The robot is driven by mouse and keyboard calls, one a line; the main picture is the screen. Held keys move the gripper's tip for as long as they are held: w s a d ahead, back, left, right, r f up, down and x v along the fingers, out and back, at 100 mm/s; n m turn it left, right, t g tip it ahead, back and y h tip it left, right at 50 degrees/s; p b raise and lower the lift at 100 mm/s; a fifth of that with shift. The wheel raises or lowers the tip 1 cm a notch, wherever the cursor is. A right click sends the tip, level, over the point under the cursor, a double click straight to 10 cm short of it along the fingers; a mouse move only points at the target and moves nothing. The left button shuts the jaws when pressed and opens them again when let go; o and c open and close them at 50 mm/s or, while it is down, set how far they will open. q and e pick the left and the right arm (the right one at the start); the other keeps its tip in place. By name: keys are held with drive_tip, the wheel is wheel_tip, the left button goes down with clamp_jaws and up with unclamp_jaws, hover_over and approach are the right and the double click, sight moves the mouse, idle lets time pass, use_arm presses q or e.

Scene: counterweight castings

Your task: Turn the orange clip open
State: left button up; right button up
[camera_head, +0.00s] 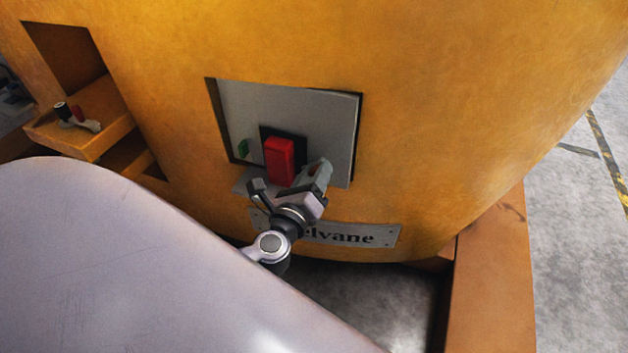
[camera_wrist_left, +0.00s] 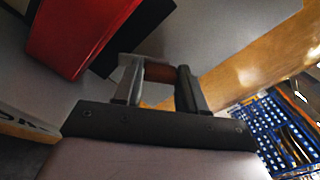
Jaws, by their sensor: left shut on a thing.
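A red block-shaped handle (camera_head: 279,160) sits on a black backing on the grey panel (camera_head: 320,110), which is recessed in the yellow casting. It also fills the upper left of the left wrist view (camera_wrist_left: 80,35). My left gripper (camera_head: 316,176) is at the panel's lower right, just right of and below the red handle. In the left wrist view its two fingers are closed on a small brownish-orange piece (camera_wrist_left: 158,72), which looks like the orange clip. The fingers hide most of it, and I cannot make it out in the head view. My right gripper is not in view.
A nameplate (camera_head: 350,234) lies below the panel, partly behind my wrist. A ledge (camera_head: 95,135) at left carries a small black, red and grey item. Open floor (camera_head: 580,220) lies at right.

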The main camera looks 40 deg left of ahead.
use_arm(q)
drive_tip(key=shift+f+n, duration=0.2)
drive_tip(key=shift+n, duration=0.3)
drive_tip(key=n+b, duration=0.2)
drive_tip(key=shift+n, duration=0.4)
drive_tip(key=n+b, duration=0.1)
drive_tip(key=n, duration=0.2)
drive_tip(key=shift+r+n+b, duration=0.1)
drive_tip(key=shift+n+b, duration=0.55)
drive_tip(key=shift+n, duration=1.15)
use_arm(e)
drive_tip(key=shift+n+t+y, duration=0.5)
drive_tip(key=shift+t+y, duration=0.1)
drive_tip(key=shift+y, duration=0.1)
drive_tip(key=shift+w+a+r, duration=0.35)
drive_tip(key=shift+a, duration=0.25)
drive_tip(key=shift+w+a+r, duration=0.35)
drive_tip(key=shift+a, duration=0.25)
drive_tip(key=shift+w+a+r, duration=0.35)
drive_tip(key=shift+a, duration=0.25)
use_arm(q)
drive_tip(key=shift+n, duration=0.3)
drive_tip(key=o, duration=0.9)
drive_tip(key=shift+o, duration=0.8)
drive_tip(key=shift+r, duration=0.1)
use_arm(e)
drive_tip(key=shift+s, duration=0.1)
